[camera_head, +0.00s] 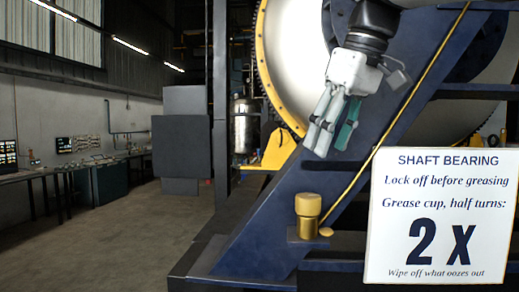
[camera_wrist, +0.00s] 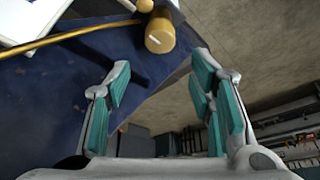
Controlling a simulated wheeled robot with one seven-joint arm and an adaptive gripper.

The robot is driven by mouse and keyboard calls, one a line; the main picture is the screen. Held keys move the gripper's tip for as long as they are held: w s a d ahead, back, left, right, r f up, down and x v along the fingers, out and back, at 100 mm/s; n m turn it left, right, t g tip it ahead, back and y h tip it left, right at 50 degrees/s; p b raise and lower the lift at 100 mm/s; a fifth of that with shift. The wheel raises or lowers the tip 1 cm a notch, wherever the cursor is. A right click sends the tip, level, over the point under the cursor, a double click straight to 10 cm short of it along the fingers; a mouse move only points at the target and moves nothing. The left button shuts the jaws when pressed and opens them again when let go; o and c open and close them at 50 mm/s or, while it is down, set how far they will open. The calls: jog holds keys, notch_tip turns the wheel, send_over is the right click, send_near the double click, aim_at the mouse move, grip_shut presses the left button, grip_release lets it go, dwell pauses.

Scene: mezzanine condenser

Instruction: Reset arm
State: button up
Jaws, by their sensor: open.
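My gripper (camera_head: 331,146) hangs from the arm in the upper middle of the head view, its fingers pointing down. In the wrist view my gripper (camera_wrist: 162,72) has its two teal-padded fingers spread apart, with nothing between them. A brass grease cup (camera_head: 308,214) stands on a ledge of the dark blue frame (camera_head: 262,232), below my gripper in the head view. The cup (camera_wrist: 160,32) also shows at the top of the wrist view, beyond the fingertips and apart from them. A line on its cap is visible.
A white sign (camera_head: 438,215) reading "SHAFT BEARING", with "2 X" half turns, stands at right. A thin brass pipe (camera_head: 395,117) runs up the blue frame. A large white drum (camera_head: 290,50) is behind my arm. Open floor (camera_head: 125,235) lies left; benches line the wall.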

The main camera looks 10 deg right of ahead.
jog(key=s+f+m, duration=0.1)
jog(key=s+f, duration=0.4)
jog(key=f, duration=0.3)
jog(key=s+a+f+m+t+h, duration=0.1)
jog(key=s+f+m, duration=0.1)
jog(key=s+f, duration=0.4)
jog(key=s+a+f+m, duration=0.1)
jog(key=s+f, duration=0.5)
jog(key=f, duration=0.6)
jog(key=shift+s+a+m+h, duration=0.25)
jog(key=shift+m+h, duration=0.15)
jog(key=shift+m, duration=0.1)
